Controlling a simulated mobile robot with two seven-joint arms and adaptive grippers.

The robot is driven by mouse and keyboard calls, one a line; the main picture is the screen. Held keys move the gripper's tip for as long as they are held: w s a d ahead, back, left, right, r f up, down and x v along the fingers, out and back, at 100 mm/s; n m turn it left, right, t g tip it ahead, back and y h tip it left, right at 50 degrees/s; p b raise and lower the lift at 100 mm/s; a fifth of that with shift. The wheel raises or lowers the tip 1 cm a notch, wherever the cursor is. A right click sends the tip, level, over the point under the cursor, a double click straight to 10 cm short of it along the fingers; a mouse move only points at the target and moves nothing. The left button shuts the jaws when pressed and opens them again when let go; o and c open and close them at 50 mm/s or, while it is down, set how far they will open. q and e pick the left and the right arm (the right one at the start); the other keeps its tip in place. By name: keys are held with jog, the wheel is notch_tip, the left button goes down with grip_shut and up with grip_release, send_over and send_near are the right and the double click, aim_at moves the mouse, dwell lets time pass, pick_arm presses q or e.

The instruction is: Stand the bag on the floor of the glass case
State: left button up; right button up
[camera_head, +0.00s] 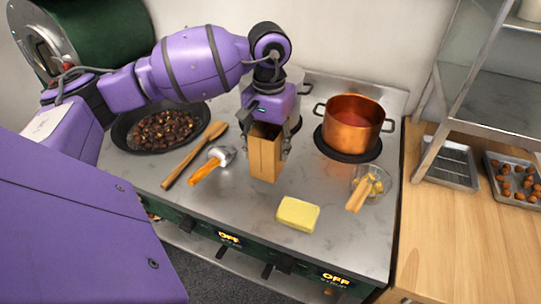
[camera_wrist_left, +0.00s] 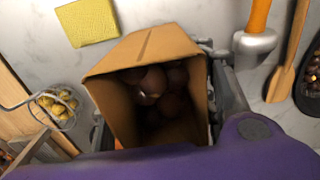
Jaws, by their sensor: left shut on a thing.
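A brown paper bag (camera_head: 264,160) is upright between the fingers of my left gripper (camera_head: 267,142), over the middle of the steel cooktop. I cannot tell whether its base touches the surface. In the left wrist view the bag (camera_wrist_left: 155,45) is open at the top, with several chestnuts (camera_wrist_left: 155,82) inside. The left gripper is shut on its sides. The glass case (camera_head: 505,95) stands at the upper right, with a metal frame, glass panes and a grey floor. Only part of it is in view, far from the bag. My right gripper is not in view.
A copper pot (camera_head: 353,125) stands right of the bag, toward the case. Trays (camera_head: 450,162) lie below the case on a wooden counter (camera_head: 440,225).

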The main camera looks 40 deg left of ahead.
pick_arm(q)
jog(key=shift+w+a+f, duration=0.25)
jog(key=shift+w+f, duration=0.2)
jog(key=shift+f, duration=0.15)
jog(key=shift+w+a+f, duration=0.25)
jog(key=shift+w+f, duration=0.2)
jog(key=shift+f, duration=0.15)
jog(key=shift+w+f, duration=0.1)
jog(key=shift+f, duration=1.45)
jog(key=shift+f, duration=0.2)
jog(key=o, duration=1.4)
jog(key=shift+c, duration=0.2)
